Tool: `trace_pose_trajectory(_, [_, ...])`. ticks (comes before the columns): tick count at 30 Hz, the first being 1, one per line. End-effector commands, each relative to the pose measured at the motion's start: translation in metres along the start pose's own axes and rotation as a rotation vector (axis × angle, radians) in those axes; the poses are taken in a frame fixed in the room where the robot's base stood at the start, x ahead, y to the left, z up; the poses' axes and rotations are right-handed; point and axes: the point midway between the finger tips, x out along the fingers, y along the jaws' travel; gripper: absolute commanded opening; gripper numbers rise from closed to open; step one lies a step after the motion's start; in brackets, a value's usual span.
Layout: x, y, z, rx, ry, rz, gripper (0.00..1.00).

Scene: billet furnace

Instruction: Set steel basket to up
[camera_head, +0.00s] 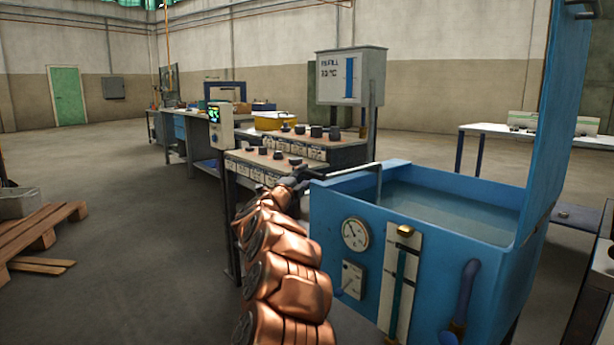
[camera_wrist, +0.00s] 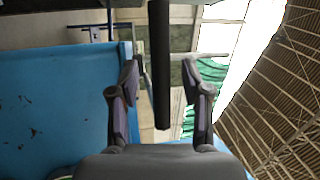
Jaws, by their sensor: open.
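The blue tank (camera_head: 345,215) stands at the right, filled with water (camera_head: 450,208). A thin metal rod (camera_head: 345,172) runs over its left rim and bends down inside; it appears to be the steel basket's handle. The basket itself is not visible. My gripper (camera_head: 297,180) is at the rod's outer end, left of the tank. In the wrist view, my gripper (camera_wrist: 160,78) is open, with a dark bar (camera_wrist: 161,55) lying lengthwise between its fingers. I see gaps on both sides of the bar.
The tank's raised blue lid (camera_head: 562,110) stands at its right side. A gauge (camera_head: 355,234) and a slotted white plate (camera_head: 399,280) are on its front. A control box (camera_head: 221,127) on a post and a workbench (camera_head: 330,152) stand behind my arm.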

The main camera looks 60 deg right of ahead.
Motion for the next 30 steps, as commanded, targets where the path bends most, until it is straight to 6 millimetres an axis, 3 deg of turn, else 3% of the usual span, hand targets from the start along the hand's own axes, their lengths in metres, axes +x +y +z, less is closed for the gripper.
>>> trace_pose_trajectory(10, [0.025,-0.001,0.0,0.0,0.001,-0.002,0.47])
trace_pose_trajectory(24, [0.03,0.0,0.0,0.0,-0.001,-0.001,0.47])
trace_pose_trajectory(30, [0.03,-0.001,0.0,0.0,-0.001,-0.001,0.29])
